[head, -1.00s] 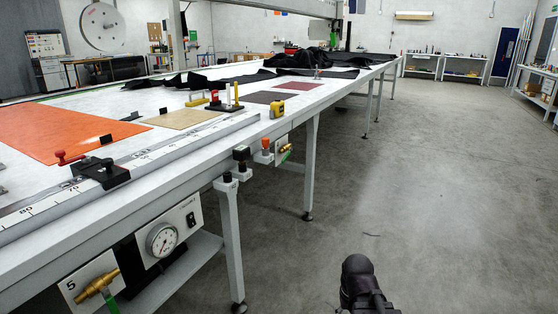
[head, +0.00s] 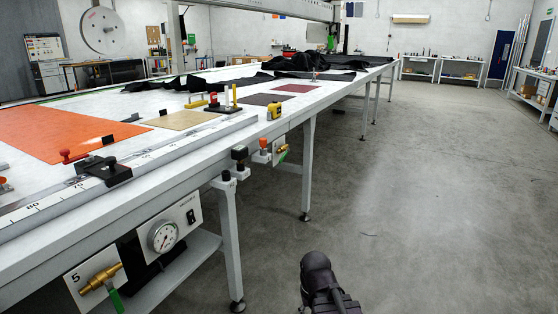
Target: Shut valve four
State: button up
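A brass valve with a green handle (head: 282,152) sits on a white plate on the table's front edge, in the middle of the head view. Its label is too small to read, so I cannot tell whether it is valve four. A nearer brass valve (head: 100,280) sits on a plate marked 5, and its green handle (head: 116,299) hangs down. No plate readable as 4 shows. A black rounded part of my arm (head: 318,280) stands at the bottom, over the floor and right of the table. My gripper is not in view.
A long white table (head: 185,150) fills the left side, with legs (head: 229,245) below. A gauge panel (head: 163,237), a black knob (head: 239,153) and an orange knob (head: 263,143) line its edge. The grey floor (head: 430,220) to the right is clear.

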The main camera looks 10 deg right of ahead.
aim_at(284, 155)
jog(key=z, duration=0.05)
jog(key=i, duration=1)
jog(key=u, duration=0.05)
